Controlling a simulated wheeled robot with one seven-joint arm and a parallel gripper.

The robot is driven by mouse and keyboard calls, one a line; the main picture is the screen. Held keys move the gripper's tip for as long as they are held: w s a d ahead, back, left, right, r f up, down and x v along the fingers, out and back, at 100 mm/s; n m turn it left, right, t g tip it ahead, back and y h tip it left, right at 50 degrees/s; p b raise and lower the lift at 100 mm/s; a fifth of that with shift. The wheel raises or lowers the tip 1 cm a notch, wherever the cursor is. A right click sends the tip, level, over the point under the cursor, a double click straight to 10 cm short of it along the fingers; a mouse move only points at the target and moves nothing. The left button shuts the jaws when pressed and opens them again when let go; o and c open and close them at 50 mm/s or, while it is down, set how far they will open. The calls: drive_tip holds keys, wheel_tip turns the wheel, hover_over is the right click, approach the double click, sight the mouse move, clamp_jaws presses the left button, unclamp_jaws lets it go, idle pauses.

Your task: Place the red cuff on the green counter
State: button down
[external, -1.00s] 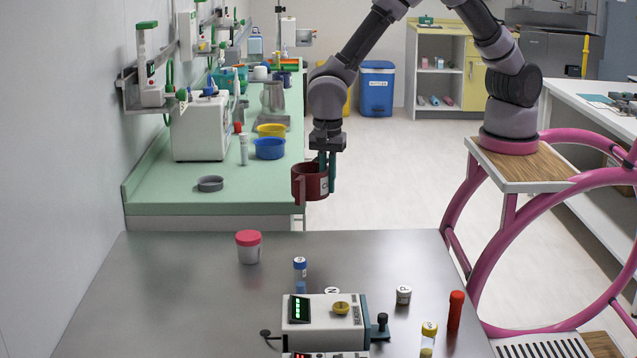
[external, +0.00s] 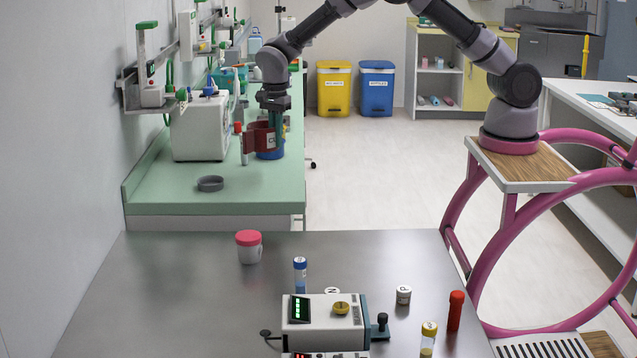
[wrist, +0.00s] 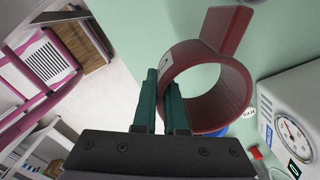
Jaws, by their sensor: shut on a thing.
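The red cuff (external: 259,136) is a dark red open ring with a flat tab. My gripper (external: 276,131) is shut on its wall, and the cuff hangs above the green counter (external: 245,197). In the wrist view the green fingers (wrist: 160,100) pinch one side of the red cuff (wrist: 240,85), with the green counter (wrist: 160,30) behind it. How high the cuff is above the counter is hard to tell.
A blue bowl (external: 271,153) is partly hidden behind the cuff. A grey ring (external: 210,184) lies nearer the front. The counter's front right is clear.

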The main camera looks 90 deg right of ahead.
sight(277, 181)
wheel_tip(277, 181, down, 9)
drive_tip(key=shift+r, duration=0.1)
idle(0.3)
drive_tip(key=shift+f, duration=0.25)
drive_tip(key=c, duration=1)
unclamp_jaws()
drive_tip(key=shift+r, duration=0.1)
